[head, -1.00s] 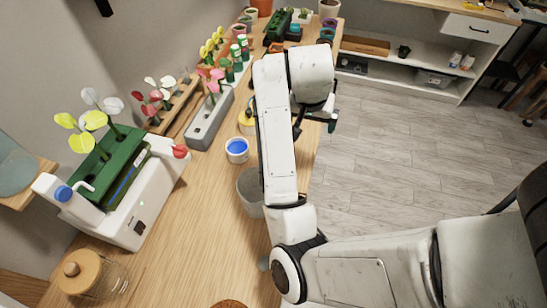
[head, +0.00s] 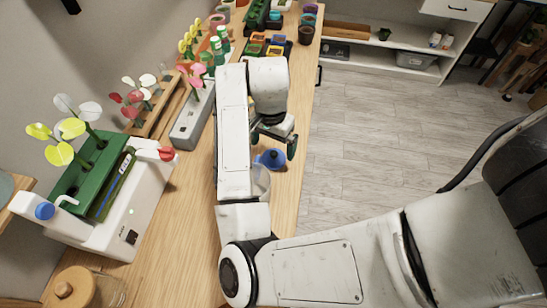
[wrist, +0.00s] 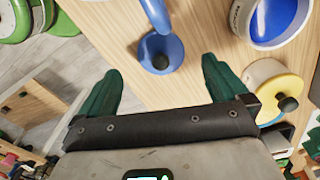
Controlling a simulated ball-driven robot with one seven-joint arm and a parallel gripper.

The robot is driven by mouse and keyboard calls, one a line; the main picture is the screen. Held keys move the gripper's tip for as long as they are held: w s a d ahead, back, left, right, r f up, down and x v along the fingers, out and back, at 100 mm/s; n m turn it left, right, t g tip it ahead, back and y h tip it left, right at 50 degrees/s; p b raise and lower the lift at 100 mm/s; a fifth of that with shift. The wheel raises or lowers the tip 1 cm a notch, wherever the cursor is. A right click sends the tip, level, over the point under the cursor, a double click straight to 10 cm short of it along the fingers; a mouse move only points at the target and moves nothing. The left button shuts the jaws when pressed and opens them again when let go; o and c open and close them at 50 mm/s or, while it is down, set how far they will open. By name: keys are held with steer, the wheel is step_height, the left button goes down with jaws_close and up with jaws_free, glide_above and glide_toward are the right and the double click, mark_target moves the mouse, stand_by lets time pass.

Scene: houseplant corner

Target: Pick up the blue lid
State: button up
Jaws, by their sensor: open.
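The blue lid (head: 271,158) with a dark knob lies on the wooden bench near its right edge, just below my gripper in the head view. In the wrist view the blue lid (wrist: 176,50) shows beyond and between my fingertips. My gripper (head: 275,141) is open and empty; its green fingers also show in the wrist view (wrist: 161,68), apart from the lid. A blue rounded bar (wrist: 154,15) comes in from the top of the wrist view and covers part of the lid.
A white pot with blue inside (wrist: 278,18) and a yellow lid with a dark knob (wrist: 267,78) sit right of the blue lid in the wrist view. A pale cup (head: 262,180) stands close by, partly behind my arm. Planters (head: 193,118) line the bench's left side.

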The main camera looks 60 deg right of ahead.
mark_target(274, 152)
steer(key=f+p, duration=0.1)
steer(key=f, duration=0.4)
steer(key=shift+d, duration=0.2)
steer(key=c, duration=1.1)
steer(key=shift+o, duration=0.2)
steer(key=shift+r, duration=0.2)
